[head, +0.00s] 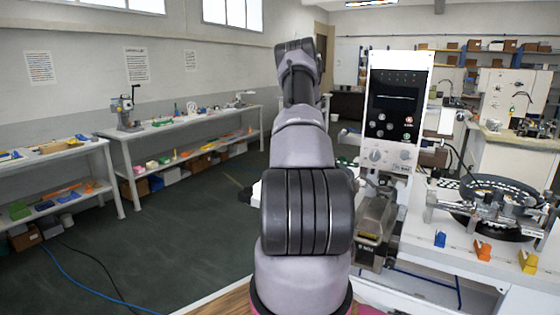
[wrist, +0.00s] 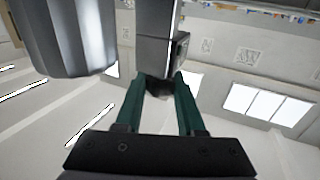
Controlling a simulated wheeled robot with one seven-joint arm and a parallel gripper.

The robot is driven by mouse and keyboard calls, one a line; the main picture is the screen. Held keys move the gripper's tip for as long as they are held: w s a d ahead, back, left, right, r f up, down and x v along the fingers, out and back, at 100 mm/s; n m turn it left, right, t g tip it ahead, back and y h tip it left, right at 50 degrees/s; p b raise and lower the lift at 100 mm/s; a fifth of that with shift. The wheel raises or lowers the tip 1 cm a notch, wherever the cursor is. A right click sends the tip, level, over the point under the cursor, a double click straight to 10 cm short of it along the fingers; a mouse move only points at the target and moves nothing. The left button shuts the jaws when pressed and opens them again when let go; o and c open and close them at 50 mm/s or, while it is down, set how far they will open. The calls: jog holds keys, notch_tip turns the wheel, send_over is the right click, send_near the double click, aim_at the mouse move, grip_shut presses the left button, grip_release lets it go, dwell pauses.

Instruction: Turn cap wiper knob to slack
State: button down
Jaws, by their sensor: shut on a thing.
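In the wrist view my gripper (wrist: 158,82) has its two dark green fingers closed on a small dark knob (wrist: 158,88), which I take as the cap wiper knob. The knob sits at the end of a grey upright block (wrist: 155,40), and its pointer or marking cannot be made out. In the head view my own arm stands in front, and neither my gripper nor the held knob shows. The white machine (head: 398,75) with a black panel and dials stands right of my arm.
A large grey cylinder (wrist: 70,35) is close by my left finger in the wrist view. In the head view a round feeder (head: 495,208) and blue, orange and yellow pieces (head: 483,250) stand at the right. Benches (head: 185,130) line the left wall, with open floor before them.

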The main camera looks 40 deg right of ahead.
jog(key=c, duration=0.5)
grip_release()
jog(key=shift+f, duration=0.15)
jog(key=s, duration=1)
jog(key=shift+s+d, duration=0.15)
jog(key=shift+s, duration=0.25)
